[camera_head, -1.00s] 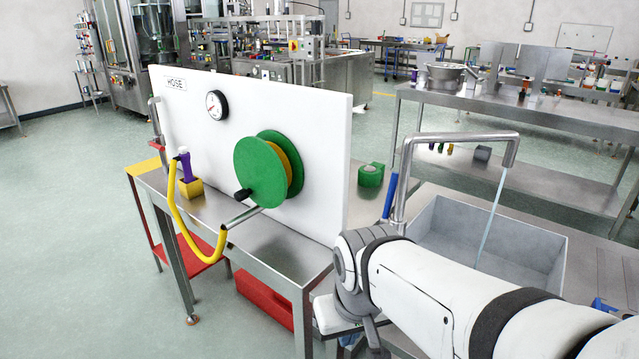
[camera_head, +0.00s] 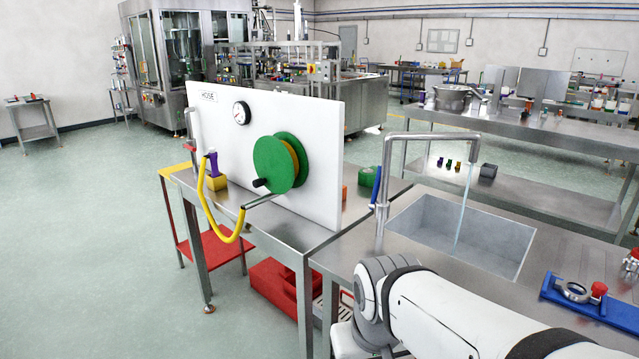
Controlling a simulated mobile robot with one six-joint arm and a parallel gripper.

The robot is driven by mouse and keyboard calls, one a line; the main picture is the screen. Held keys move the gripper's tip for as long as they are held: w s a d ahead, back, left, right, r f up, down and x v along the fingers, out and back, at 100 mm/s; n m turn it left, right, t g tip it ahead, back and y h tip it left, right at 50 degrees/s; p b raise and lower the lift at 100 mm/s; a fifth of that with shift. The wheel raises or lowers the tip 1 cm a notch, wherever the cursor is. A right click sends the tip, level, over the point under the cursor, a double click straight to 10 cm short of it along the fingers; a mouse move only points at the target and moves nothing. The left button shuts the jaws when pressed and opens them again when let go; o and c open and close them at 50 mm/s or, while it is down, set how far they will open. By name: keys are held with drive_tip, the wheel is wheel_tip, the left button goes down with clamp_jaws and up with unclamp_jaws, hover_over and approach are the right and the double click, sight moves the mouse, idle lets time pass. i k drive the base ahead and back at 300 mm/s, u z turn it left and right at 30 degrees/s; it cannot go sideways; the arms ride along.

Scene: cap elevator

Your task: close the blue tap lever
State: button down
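The blue tap lever (camera_head: 376,184) stands roughly upright, tilted slightly, at the left side of the metal tap (camera_head: 387,190). The tap's spout arches right over the grey sink (camera_head: 465,225), and a thin stream of water (camera_head: 461,212) runs from it into the basin. My white arm crosses the lower right of the head view, in front of and below the tap. My gripper is not visible in this view.
A white panel (camera_head: 325,165) marked HOSE, with a gauge, green reel (camera_head: 270,165) and yellow hose (camera_head: 212,215), stands on the table to the left. A blue fixture (camera_head: 590,300) lies on the sink bench at right. A red box (camera_head: 283,288) sits below the table.

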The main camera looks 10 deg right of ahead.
sight(377, 185)
drive_tip(key=z, duration=0.15)
drive_tip(key=i, duration=0.9)
drive_tip(key=u, duration=0.05)
